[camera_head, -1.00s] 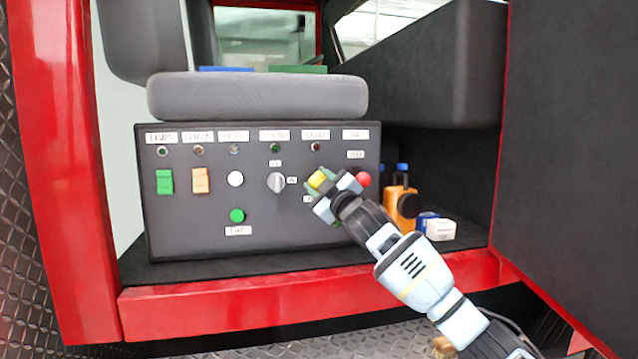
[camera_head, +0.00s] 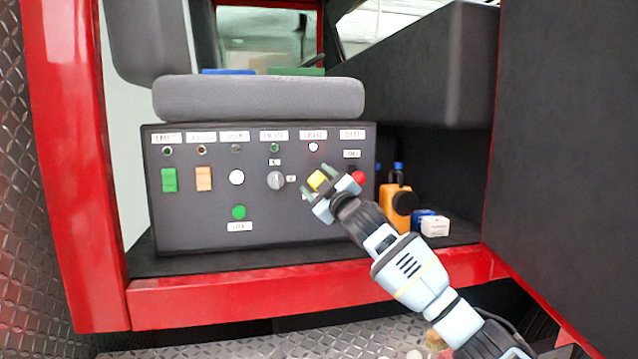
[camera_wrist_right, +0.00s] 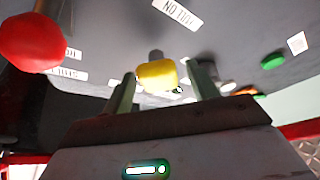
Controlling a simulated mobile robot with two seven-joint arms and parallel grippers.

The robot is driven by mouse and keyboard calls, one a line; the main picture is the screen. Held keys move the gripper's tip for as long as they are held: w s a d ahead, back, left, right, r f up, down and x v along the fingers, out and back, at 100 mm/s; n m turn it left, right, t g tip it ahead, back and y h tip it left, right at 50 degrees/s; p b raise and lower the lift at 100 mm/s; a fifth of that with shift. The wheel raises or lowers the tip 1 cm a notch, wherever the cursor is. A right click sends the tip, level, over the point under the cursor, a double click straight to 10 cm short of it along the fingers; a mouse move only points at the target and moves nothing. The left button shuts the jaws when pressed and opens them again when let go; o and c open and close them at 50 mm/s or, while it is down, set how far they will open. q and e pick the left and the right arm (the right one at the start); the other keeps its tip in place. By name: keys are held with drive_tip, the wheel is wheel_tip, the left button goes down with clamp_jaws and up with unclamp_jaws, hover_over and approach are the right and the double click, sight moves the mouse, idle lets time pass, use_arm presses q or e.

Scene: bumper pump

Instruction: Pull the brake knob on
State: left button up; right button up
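The control panel (camera_head: 205,225) is a dark box under a grey seat. A yellow knob (camera_head: 317,180) and a red knob (camera_head: 357,179) stand out at its right side; labels are too blurred to tell which is the brake knob. My right gripper (camera_head: 318,182) is open at the yellow knob. In the right wrist view the yellow knob (camera_wrist_right: 157,75) on its grey stem lies between the two green fingers (camera_wrist_right: 160,90), with gaps on both sides. The red knob (camera_wrist_right: 30,42) is at the upper left there. My left gripper is not in view.
A lit white lamp (camera_head: 313,147) is above the yellow knob. A grey rotary switch (camera_head: 276,180) and a green button (camera_head: 239,212) are to the left. An orange bottle (camera_head: 396,205) and small boxes (camera_head: 434,226) stand right of the panel. A red sill (camera_head: 230,301) runs in front.

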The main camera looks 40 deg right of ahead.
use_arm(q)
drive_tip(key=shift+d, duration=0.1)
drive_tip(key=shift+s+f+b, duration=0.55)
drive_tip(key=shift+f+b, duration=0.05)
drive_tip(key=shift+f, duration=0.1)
use_arm(e)
drive_tip(key=v, duration=0.7)
drive_tip(key=shift+s, duration=0.35)
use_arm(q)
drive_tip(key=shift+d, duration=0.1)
use_arm(e)
drive_tip(key=shift+a, duration=0.1)
drive_tip(key=shift+f, duration=0.15)
